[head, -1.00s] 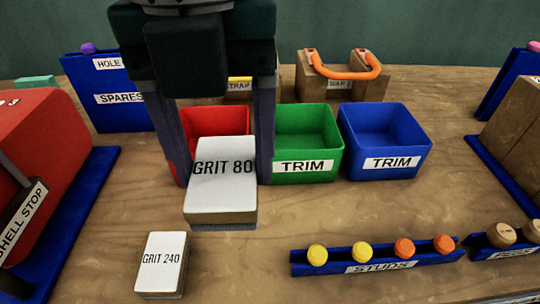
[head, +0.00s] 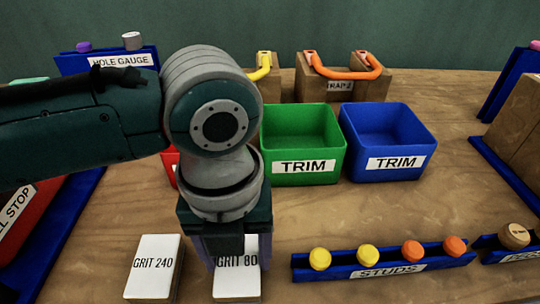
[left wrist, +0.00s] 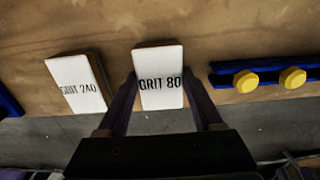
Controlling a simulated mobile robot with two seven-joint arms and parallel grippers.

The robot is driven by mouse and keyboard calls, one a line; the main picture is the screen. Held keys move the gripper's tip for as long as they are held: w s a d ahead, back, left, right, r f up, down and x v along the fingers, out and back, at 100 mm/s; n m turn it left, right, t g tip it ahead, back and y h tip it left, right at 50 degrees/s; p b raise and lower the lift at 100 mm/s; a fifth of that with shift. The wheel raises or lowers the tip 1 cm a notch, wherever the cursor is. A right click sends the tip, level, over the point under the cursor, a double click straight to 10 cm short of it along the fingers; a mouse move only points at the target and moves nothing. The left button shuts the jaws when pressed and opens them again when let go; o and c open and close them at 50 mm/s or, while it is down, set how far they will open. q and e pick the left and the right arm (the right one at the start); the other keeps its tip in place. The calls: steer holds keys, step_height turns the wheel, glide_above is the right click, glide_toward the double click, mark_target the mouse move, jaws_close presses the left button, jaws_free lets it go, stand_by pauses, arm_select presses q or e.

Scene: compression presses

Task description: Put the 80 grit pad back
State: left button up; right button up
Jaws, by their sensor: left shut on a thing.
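The 80 grit pad (head: 237,285) is a white-topped block marked GRIT 80, near the front edge of the wooden table. My left gripper (head: 238,255) points down over it and is shut on it, with a finger on each side. In the left wrist view the pad (left wrist: 160,70) shows between the two fingers (left wrist: 160,90). I cannot tell whether its underside touches the table. The GRIT 240 pad (head: 153,268) lies just to its left, apart from it; it also shows in the left wrist view (left wrist: 78,85). My right gripper is not in view.
A blue rack of studs (head: 385,263) lies close on the right. Green (head: 301,165) and blue (head: 388,143) TRIM bins stand behind, with a red bin (head: 170,172) mostly hidden by my arm. A blue-based shell stop fixture (head: 62,235) is at the left.

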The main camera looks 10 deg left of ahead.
arm_select(q)
steer(key=shift+f, duration=0.15)
steer(key=o, duration=1.2)
